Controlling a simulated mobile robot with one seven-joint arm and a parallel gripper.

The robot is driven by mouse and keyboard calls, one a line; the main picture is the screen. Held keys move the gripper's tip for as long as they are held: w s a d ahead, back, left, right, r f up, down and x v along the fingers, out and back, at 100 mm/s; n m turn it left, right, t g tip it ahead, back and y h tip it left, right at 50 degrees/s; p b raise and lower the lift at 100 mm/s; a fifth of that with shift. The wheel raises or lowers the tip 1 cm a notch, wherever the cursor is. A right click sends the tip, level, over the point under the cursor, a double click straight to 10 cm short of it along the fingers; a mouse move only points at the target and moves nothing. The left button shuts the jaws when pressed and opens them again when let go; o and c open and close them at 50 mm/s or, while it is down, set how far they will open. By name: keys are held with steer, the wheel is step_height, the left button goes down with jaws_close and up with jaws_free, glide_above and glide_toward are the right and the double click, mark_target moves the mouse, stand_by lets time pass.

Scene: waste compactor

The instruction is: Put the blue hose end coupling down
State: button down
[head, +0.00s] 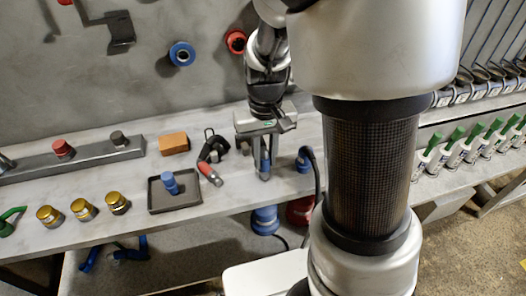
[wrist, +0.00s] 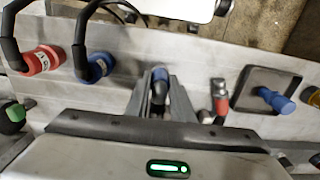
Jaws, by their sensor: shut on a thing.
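My gripper (head: 265,172) is over the grey bench, pointing down. Its fingers (wrist: 162,95) are shut on a small coupling with a blue end (wrist: 159,75) and a darker grey body. In the head view the fingers mostly hide this coupling. I cannot tell whether its lower end touches the bench.
A red-tipped tool (head: 210,174) lies between the tray and my gripper. A blue plug with a black cable (head: 304,161) is close on the right. Brass fittings (head: 83,210) and an orange block (head: 174,143) are farther left. Bare bench lies in front of my gripper.

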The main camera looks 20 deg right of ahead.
steer(key=c, duration=1.5)
jaws_free()
steer(key=shift+f, duration=0.1)
steer(key=shift+c, duration=0.2)
step_height(320, 180, up, 12)
steer(key=p, duration=0.2)
steer(key=shift+p, duration=0.4)
steer(key=s+r+t, duration=0.5)
steer(key=s+r, duration=0.4)
steer(key=s, duration=0.2)
steer(key=shift+s+t, duration=0.3)
steer(key=shift+s, duration=0.1)
step_height(320, 180, up, 12)
steer(key=p, duration=1.1)
steer(key=shift+f+p, duration=0.15)
steer(key=shift+p, duration=0.25)
